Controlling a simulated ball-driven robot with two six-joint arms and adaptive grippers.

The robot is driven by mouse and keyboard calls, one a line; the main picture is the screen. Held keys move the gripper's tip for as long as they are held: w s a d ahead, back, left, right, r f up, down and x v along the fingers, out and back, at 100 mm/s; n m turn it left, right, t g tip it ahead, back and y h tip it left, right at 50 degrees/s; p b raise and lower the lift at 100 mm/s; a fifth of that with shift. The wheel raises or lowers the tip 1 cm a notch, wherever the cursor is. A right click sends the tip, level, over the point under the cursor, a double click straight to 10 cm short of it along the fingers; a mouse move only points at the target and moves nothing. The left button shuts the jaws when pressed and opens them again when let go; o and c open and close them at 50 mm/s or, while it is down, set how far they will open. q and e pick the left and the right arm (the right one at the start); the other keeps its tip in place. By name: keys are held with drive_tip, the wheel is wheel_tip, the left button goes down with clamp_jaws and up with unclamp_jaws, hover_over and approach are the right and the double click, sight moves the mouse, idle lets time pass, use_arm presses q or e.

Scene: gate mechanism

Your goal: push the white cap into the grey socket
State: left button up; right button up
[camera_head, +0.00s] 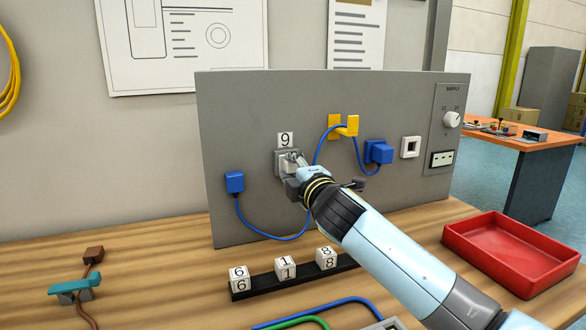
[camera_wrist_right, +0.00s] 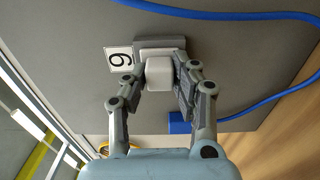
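The grey socket (camera_head: 280,158) is on the upright grey panel, just below a label reading 9. It also shows in the wrist view (camera_wrist_right: 160,42). The white cap (camera_wrist_right: 160,74) is right in front of the socket and looks lined up with it. I cannot tell how far in it sits. My right gripper (camera_wrist_right: 160,86) has a finger on each side of the cap and looks shut on it. In the head view my right gripper (camera_head: 291,166) covers most of the cap and part of the socket. My left gripper is not in view.
A blue cable runs from a blue plug (camera_head: 235,182) behind my right arm. A yellow connector (camera_head: 343,125), blue connector (camera_head: 378,152) and white socket (camera_head: 410,147) are to the right on the panel. Numbered cubes (camera_head: 285,267) stand below; a red tray (camera_head: 515,250) is at right.

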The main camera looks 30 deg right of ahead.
drive_tip(key=shift+w, duration=0.1)
drive_tip(key=o, duration=0.6)
drive_tip(key=v, duration=1.2)
